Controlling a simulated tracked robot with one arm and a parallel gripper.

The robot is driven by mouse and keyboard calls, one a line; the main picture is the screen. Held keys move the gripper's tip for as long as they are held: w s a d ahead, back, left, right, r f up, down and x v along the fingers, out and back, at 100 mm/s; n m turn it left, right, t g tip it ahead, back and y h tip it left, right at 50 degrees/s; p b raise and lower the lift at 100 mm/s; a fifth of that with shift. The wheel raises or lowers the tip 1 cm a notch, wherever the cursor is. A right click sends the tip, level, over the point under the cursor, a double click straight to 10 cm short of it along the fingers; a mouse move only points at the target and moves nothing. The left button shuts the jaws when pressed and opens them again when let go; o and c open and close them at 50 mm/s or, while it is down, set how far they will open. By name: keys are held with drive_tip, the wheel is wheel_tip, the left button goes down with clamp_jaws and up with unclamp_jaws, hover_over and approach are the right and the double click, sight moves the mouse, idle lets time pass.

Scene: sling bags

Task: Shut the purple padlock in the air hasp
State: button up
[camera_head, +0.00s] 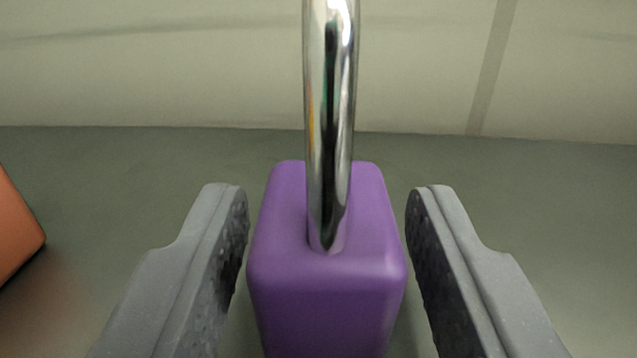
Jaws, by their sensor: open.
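The purple padlock (325,290) stands upright in the middle of the view, with its shiny metal shackle (330,110) rising out of its top and past the upper edge of the picture. My gripper (327,215) is open, with one grey finger on each side of the padlock body. A narrow gap shows between the body and each finger near the tips. The lower part of the padlock is cut off by the bottom edge. The air hasp cannot be made out in this view.
An orange object (15,230) is partly in view at the left edge. A grey-green surface (540,200) lies around the padlock and looks clear to the right. A pale wall (150,70) with a darker vertical strip stands behind.

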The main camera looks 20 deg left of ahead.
sight(334, 31)
drive_tip(key=c, duration=0.9)
drive_tip(key=shift+o, duration=0.2)
drive_tip(key=shift+r, duration=0.15)
drive_tip(key=shift+s+r+p, duration=0.1)
drive_tip(key=shift+r+p, duration=1.15)
drive_tip(key=shift+r, duration=1.2)
